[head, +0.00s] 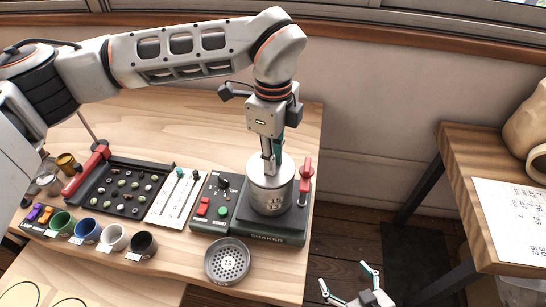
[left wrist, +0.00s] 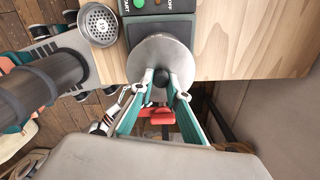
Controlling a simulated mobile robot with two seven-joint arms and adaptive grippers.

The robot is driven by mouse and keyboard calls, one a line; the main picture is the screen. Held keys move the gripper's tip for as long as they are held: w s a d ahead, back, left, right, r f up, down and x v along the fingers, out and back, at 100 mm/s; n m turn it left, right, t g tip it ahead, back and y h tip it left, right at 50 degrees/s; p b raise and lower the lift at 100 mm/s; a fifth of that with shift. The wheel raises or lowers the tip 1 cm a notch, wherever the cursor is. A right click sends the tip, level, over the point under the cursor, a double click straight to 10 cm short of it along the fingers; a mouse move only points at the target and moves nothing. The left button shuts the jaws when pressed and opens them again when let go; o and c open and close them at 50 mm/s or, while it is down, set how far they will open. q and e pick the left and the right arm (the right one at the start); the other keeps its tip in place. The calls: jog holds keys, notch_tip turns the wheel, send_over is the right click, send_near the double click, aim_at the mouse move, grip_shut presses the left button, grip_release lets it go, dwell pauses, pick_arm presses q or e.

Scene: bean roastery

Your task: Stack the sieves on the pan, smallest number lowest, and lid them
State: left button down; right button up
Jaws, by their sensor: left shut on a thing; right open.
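A silver metal stack (head: 271,198) stands on the dark shaker base (head: 240,229); its small number is hard to read, and the pan cannot be told apart. My left gripper (head: 270,172) is above the stack. In the left wrist view its fingers (left wrist: 161,80) are shut on the dark knob of a round grey lid (left wrist: 158,54). The lid appears to be at the top of the stack; whether it touches cannot be told. A perforated sieve marked 19 (head: 228,262) lies apart on the table, front left of the shaker. My right gripper (head: 347,280) is open and empty, off the table's right edge.
The shaker has a red-handled lever (head: 304,180) close right of the stack. A second table (head: 455,160) stands right, across a gap.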

pick_arm(q)
jog(key=shift+f, duration=0.6)
jog(key=c, duration=2.2)
grip_release()
jog(key=shift+r, duration=0.1)
jog(key=shift+r+p, duration=1.15)
jog(key=shift+r, duration=1.55)
notch_tip(320, 180, up, 6)
jog(key=shift+f+p, duration=0.25)
jog(key=shift+p, duration=0.85)
